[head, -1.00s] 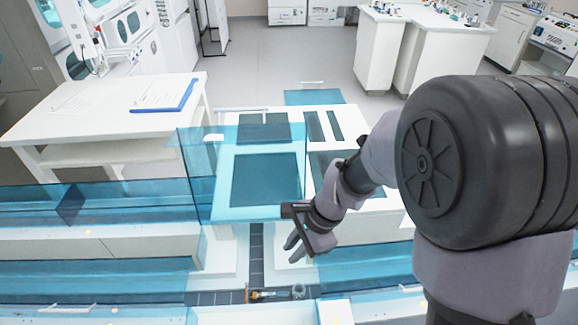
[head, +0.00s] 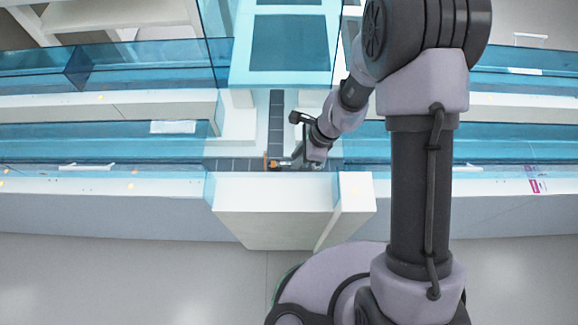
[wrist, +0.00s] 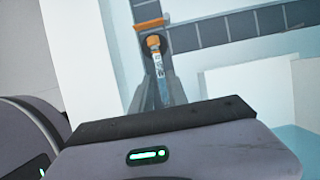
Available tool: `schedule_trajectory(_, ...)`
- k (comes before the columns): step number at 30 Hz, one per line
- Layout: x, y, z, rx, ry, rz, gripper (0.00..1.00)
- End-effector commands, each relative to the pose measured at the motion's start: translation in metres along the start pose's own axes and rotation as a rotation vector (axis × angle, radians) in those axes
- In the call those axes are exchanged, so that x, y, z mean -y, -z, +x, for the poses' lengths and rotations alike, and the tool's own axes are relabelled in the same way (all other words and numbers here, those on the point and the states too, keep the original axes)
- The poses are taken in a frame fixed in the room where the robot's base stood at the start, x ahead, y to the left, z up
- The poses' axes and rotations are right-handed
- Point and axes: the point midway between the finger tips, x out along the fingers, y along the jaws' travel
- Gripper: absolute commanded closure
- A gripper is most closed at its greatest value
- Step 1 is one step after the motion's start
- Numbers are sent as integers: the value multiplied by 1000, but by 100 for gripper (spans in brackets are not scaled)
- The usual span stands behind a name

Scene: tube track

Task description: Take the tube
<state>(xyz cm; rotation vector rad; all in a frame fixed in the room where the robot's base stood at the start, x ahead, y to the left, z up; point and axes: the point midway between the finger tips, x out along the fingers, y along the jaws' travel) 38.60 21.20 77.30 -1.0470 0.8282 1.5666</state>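The tube, with an orange cap and a printed label, lies on the dark track. In the wrist view the tube (wrist: 157,66) points away from me, cap at the far end. In the head view the tube (head: 276,165) is small, its right part close to my fingers. My gripper (head: 296,157) reaches down to the track from the right. In the wrist view my gripper (wrist: 159,90) has one grey finger on each side of the tube's near part. The fingers look apart; contact with the tube cannot be made out. The tube's near end is hidden behind the gripper body.
An orange bar (wrist: 150,24) stands across the track just beyond the cap. The dark tiled track (head: 276,120) runs between white blocks and blue clear panels. A white block (head: 270,195) stands on the near side of the track.

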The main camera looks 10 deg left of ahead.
Motion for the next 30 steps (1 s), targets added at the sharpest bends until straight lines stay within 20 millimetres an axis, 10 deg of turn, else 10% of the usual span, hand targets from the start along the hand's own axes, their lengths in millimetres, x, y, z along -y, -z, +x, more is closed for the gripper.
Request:
schedule_trajectory(18, 0, 1, 23, 0, 0, 0, 81)
schedule_trajectory(21, 0, 1, 22, 0, 0, 0, 100)
schedule_trajectory(30, 0, 0, 21, 0, -1, 0, 100)
